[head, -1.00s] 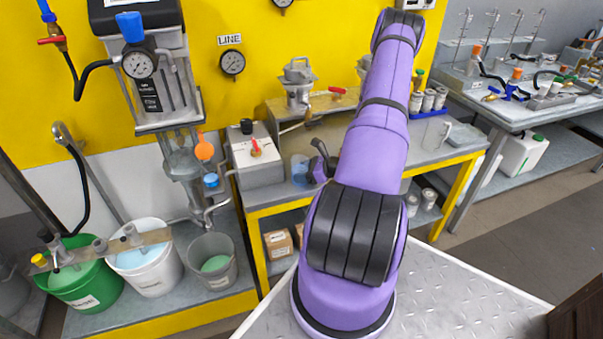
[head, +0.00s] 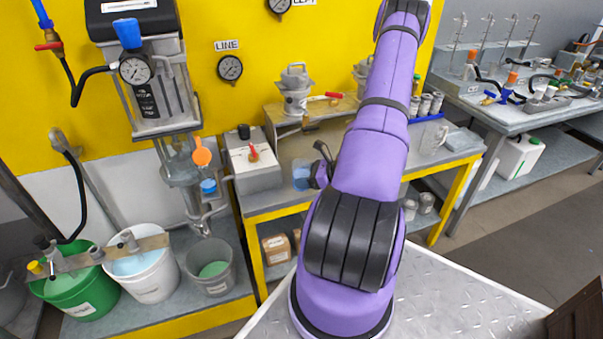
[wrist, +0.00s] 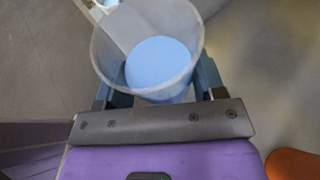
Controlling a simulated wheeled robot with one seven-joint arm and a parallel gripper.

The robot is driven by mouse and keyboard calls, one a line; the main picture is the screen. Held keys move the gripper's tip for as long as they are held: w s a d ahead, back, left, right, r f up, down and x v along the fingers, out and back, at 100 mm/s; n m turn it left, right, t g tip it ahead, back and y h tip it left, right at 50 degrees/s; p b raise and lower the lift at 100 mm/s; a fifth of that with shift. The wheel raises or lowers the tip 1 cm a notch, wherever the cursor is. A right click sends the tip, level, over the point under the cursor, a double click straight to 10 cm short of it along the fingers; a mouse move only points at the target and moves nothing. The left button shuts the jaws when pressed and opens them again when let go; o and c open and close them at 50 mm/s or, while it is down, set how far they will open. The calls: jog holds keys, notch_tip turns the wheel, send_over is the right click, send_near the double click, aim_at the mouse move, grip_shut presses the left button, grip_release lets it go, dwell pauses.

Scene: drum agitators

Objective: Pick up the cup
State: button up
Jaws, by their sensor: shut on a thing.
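The cup (wrist: 110,50) is a clear, slightly frosted cup with light blue contents, seen from above in the wrist view. In the head view the cup (head: 300,176) is a small bluish shape on the left of my arm, over the grey bench. My gripper (wrist: 157,84) is shut on the cup, with one dark finger on each side of it. In the head view my purple arm and wrist hide most of the gripper. I cannot tell whether the cup's base touches the bench.
A white-topped box (head: 256,168) stands on the bench left of the cup. A grey metal pot (head: 296,92) stands on a raised shelf behind. A clear jug (head: 436,138) is at the bench's right. Several buckets, including a grey one (head: 226,280), stand lower left.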

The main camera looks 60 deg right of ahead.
jog(key=s+a+r, duration=0.1)
jog(key=s+a, duration=0.5)
jog(key=s, duration=0.3)
jog(key=shift+a, duration=0.4)
